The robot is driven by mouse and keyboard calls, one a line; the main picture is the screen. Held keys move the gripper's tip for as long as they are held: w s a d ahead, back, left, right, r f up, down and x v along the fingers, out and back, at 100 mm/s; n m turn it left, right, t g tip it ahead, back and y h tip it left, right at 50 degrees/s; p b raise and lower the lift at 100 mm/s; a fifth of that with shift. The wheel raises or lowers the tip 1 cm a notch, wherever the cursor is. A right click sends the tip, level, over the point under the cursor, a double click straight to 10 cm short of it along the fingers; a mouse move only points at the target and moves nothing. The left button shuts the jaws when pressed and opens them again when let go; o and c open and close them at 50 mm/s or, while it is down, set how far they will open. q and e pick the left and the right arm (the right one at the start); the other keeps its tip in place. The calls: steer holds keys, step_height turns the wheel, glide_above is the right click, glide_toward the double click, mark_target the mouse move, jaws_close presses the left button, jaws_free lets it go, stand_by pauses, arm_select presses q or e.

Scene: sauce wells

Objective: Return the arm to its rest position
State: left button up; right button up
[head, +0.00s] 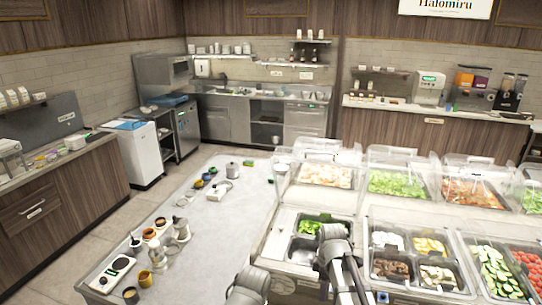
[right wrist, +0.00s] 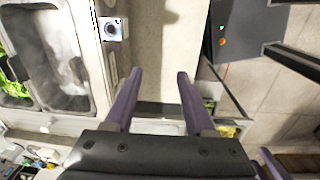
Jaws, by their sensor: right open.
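My right gripper (head: 346,283) is in the lower middle of the head view, in front of the counter with the food wells. In the right wrist view its two fingers (right wrist: 160,76) are apart with nothing between them. Steel wells (right wrist: 62,50) lie to the left of the fingers in that view, one of them empty-looking. A rounded part of my own arm shows at the bottom of the head view. I cannot make out my left gripper.
The food counter (head: 262,262) holds wells of greens (head: 312,227), mushrooms and other toppings under clear covers (head: 318,155). The pale table (head: 215,235) at left carries sauce jars, bottles and a small scale (head: 118,268). Its middle is clear. Tiled floor (right wrist: 262,100) shows beyond the fingers.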

arm_select(q)
step_height(320, 180, down, 14)
steer(key=b, duration=1.3)
steer(key=shift+w, duration=0.3)
arm_select(e)
steer(key=s+a+f+m+h, duration=0.1)
steer(key=s+a+f+m, duration=0.9)
steer(key=s+f, duration=0.4)
steer(key=shift+s+a+g, duration=0.2)
steer(key=shift+s+g, duration=0.2)
steer(key=shift+s, duration=0.25)
